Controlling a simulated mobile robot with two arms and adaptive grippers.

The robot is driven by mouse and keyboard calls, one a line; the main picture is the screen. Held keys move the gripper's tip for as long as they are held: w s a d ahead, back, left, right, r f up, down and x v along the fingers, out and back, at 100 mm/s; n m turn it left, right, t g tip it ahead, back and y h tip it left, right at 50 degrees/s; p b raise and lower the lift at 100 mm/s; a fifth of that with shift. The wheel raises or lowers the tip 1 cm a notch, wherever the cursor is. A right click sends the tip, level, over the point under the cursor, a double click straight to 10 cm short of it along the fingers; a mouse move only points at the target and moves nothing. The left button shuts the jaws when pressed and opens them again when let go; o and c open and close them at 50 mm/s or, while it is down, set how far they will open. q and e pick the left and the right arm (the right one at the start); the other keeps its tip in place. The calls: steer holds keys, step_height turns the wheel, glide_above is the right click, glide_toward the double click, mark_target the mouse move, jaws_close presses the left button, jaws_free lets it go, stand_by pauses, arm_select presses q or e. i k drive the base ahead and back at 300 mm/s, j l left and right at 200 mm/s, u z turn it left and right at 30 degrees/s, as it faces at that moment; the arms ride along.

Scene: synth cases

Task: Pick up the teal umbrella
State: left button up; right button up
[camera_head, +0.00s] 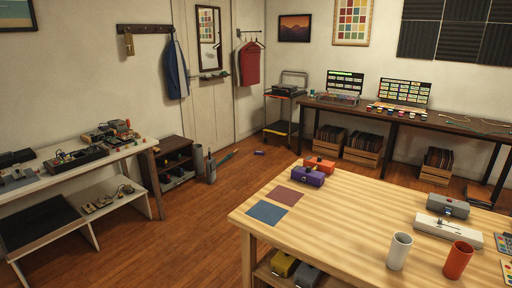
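Neither of my grippers is in view.
A small purple item (259,153) lies on the floor to the right. A low shelf (172,142) stands left of the bin. A large wooden table (335,215) fills the front right. Open floor (180,225) runs between it and the white bench (125,152).

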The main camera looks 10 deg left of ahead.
mark_target(226, 158)
steer(key=i+j+u, duration=0.3)
steer(key=i+u, duration=0.15)
steer(key=i+j+u, duration=0.15)
steer(key=i+u, duration=0.7)
steer(key=i, duration=0.15)
steer(key=i+l+u, duration=0.2)
steer(key=i+u, duration=0.2)
steer(key=i+z, duration=0.2)
steer(key=i, duration=0.3)
steer(key=i+j+z, duration=0.25)
steer(key=i, duration=0.25)
steer(key=i+j+z, duration=0.2)
steer(key=i, duration=0.3)
steer(key=i+l+z, duration=0.25)
steer(key=z, duration=0.2)
steer(key=i+l+z, duration=0.1)
steer(key=i+z, duration=0.6)
steer(key=z, duration=0.15)
steer(key=i+z, duration=0.3)
steer(key=z, duration=0.15)
steer(key=i+l+u, duration=0.2)
steer(key=i, duration=0.25)
steer(key=i+l+u, duration=0.1)
steer(key=i+u, duration=0.15)
steer(key=i, duration=0.2)
steer(key=i+l+u, duration=0.2)
steer(key=i, duration=0.25)
steer(key=i+l+u, duration=0.6)
steer(key=i+l, duration=0.05)
steer(key=l, duration=0.1)
